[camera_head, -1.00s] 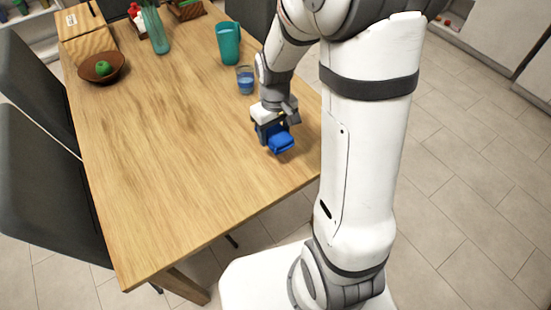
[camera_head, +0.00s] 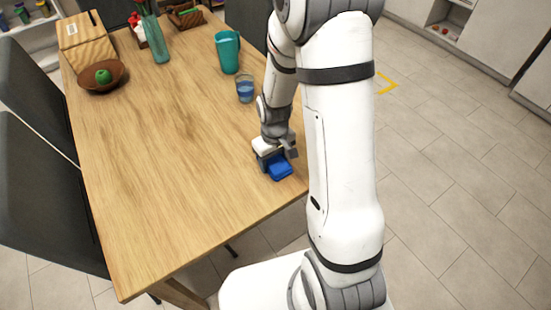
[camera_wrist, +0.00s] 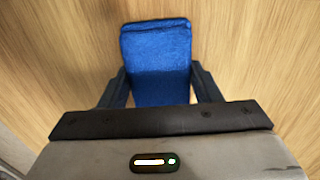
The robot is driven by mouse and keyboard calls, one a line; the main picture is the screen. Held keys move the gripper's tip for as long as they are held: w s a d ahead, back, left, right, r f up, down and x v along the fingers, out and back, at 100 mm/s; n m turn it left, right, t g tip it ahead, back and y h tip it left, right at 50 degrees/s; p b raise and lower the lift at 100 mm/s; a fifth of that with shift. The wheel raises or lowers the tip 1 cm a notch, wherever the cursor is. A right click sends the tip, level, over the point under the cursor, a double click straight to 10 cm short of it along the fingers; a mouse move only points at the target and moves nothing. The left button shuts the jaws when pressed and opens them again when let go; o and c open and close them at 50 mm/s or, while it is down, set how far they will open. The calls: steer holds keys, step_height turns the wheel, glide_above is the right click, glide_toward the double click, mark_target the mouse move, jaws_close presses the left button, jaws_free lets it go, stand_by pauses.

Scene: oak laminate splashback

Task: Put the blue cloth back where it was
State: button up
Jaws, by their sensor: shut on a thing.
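The blue cloth (camera_head: 280,170) is a folded, bright blue block near the right edge of the wooden table (camera_head: 165,180). My gripper (camera_head: 270,163) is shut on it from above, with the cloth sticking out past the fingers towards the front. In the wrist view the cloth (camera_wrist: 157,62) lies between the two dark fingers of my gripper (camera_wrist: 158,88), with wood grain behind it. Whether the cloth touches the tabletop or hangs just above it, I cannot tell. The part of the cloth under the gripper body is hidden.
A glass of blue liquid (camera_head: 245,88) and a teal pitcher (camera_head: 228,52) stand behind my gripper. The table's front left is clear.

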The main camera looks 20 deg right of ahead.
mark_target(274, 160)
steer(key=o, duration=1.1)
step_height(274, 160, up, 12)
steer(key=p, duration=0.1)
steer(key=s+r+m+t, duration=0.2)
steer(key=s+r+m, duration=0.1)
steer(key=s+r, duration=0.8)
steer(key=s, duration=0.3)
steer(key=shift+d+m+t, duration=0.25)
steer(key=shift+m+t, duration=0.05)
steer(key=shift+r, duration=0.1)
